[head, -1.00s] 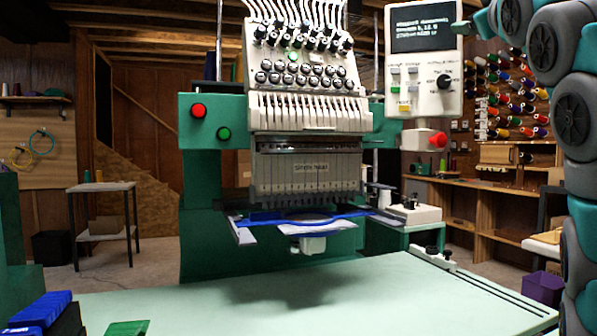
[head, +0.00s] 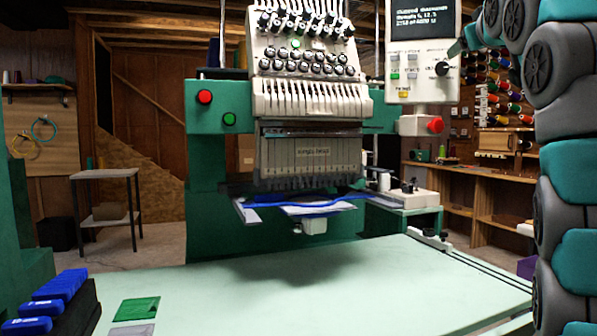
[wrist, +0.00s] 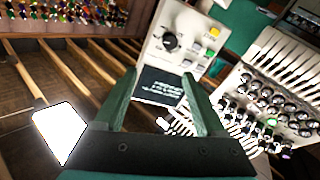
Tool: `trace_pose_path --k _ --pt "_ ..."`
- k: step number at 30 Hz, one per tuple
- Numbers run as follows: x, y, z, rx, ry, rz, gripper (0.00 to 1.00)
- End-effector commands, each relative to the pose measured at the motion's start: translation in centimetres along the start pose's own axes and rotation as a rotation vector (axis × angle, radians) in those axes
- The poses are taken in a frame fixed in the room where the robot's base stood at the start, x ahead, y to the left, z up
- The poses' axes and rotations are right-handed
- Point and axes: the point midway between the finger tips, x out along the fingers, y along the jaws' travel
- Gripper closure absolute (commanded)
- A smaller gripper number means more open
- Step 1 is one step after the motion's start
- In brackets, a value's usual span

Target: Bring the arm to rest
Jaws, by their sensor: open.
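My gripper (wrist: 160,105) shows in the wrist view with its two green fingers spread apart. Nothing is between the fingers; the control panel (wrist: 172,62) shows beyond them. In the head view my arm runs up the right edge and bends over at the top. A green tip, probably part of my gripper, shows at the arm's upper left, beside the control panel (head: 418,60). I cannot tell from the pictures how far the gripper is from the panel.
The embroidery machine (head: 310,95) stands in the middle behind a pale green table (head: 300,285). A rack of blue items (head: 55,300) and a green square (head: 138,308) lie at its left front. The table's middle is clear. Shelves (head: 470,195) stand behind at right.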

Motion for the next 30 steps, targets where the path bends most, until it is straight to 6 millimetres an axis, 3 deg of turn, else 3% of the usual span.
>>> trace_pose_path --k 8,14,23,30 --pt "1.8 -3.9 8.0 0.121 -0.262 -0.071 0.27" --pt "0.9 -7.6 14.8 0.187 -0.453 -0.123 0.27" --pt "-4.2 -14.2 26.2 0.251 -0.753 -0.204 0.27" --pt "-11.5 -19.6 35.4 0.258 -0.996 -0.273 0.27"
